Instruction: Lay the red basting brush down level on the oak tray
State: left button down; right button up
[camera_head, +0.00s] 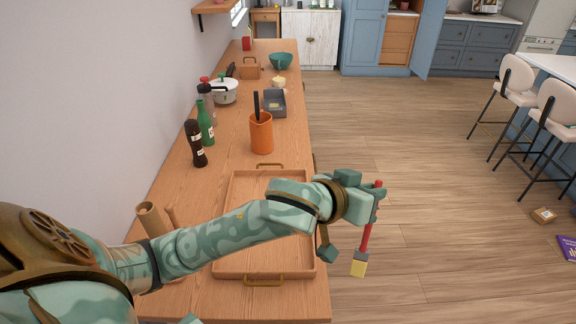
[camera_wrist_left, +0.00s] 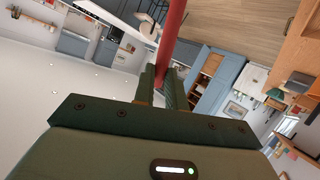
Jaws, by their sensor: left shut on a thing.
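The red basting brush (camera_head: 367,236) hangs nearly upright from my left gripper (camera_head: 378,197), with its yellow head (camera_head: 358,268) down. The gripper is shut on its red handle, which also shows between the fingers in the left wrist view (camera_wrist_left: 172,40). My left gripper (camera_wrist_left: 165,88) holds it out over the floor, right of the counter's edge. The oak tray (camera_head: 230,268) lies on the counter, with brass handles at its near and far ends. My left arm crosses above the tray and hides its middle; the visible parts look empty. My right gripper is not in view.
Behind the tray stand an orange utensil pot (camera_head: 262,138), a dark bottle (camera_head: 195,145), a green bottle (camera_head: 205,124) and a grey box (camera_head: 274,104). A wooden cylinder (camera_head: 150,217) stands left of the tray, partly hidden by my arm.

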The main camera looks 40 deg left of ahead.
pick_arm(q)
jog(key=w+a+f+n+g+p, duration=0.1)
jog(key=w+a+f+g+p, duration=0.25)
jog(key=w+f, duration=0.5)
jog(key=s+a+f+n+g+p, duration=0.2)
jog(key=a+f+n+g, duration=0.2)
jog(key=a+f+n, duration=0.4)
jog(key=a+f, duration=0.3)
jog(key=a, duration=0.1)
jog(key=shift+n, duration=0.3)
jog(key=shift+a+g, duration=0.15)
jog(key=shift+g, duration=0.1)
